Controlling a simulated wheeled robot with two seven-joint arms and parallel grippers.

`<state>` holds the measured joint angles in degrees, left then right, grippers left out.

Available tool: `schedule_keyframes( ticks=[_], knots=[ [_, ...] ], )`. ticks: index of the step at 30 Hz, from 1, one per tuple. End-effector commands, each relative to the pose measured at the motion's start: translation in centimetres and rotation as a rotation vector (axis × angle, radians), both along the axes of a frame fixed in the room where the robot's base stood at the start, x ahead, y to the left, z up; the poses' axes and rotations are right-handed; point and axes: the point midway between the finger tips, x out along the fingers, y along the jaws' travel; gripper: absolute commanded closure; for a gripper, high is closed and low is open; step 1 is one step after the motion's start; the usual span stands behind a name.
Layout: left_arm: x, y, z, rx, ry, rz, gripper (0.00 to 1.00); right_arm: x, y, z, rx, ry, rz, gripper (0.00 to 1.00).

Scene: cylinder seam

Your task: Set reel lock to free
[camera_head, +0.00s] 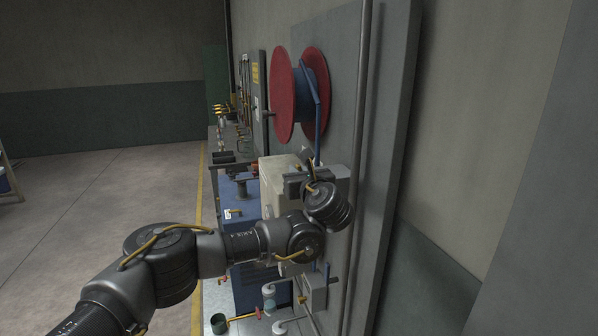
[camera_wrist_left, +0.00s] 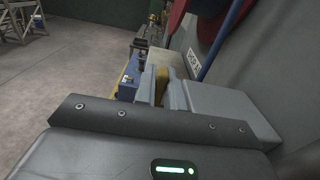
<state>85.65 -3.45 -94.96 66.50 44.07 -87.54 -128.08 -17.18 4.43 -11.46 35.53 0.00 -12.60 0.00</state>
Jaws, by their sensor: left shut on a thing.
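The hose reel has red discs (camera_head: 283,95) and a blue hose (camera_head: 318,110), and hangs on the grey wall panel. Part of a red disc (camera_wrist_left: 177,14) and the blue hose (camera_wrist_left: 222,42) show at the top of the left wrist view. My left gripper (camera_head: 300,178) is below the reel, close to the panel. In the left wrist view its fingers (camera_wrist_left: 161,92) are shut on a yellow piece (camera_wrist_left: 162,80). This may be the reel lock's handle; its mount and setting are hidden by the gripper. My right gripper is not in view.
A white label (camera_wrist_left: 194,63) is on the panel beside the hose. A beige box (camera_head: 270,190) stands just beyond the left gripper. Below are pipe fittings and a small grey box (camera_head: 317,292) on the panel. Open floor (camera_head: 80,190) lies to the left.

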Motion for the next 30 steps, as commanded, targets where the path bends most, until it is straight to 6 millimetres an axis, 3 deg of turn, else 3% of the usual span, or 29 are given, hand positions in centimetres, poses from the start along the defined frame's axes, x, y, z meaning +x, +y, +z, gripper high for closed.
schedule_keyframes(
  ticks=[8,18,30],
  knots=[
    [0.5,0.2,0.6,-0.041,0.121,0.000,1.00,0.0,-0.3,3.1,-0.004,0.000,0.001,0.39],
    [1.5,0.5,0.4,-0.121,0.364,0.000,1.00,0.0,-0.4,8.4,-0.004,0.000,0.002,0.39],
    [2.2,0.7,-0.6,-0.181,0.547,-0.001,1.00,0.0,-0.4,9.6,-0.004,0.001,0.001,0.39]
  ],
)
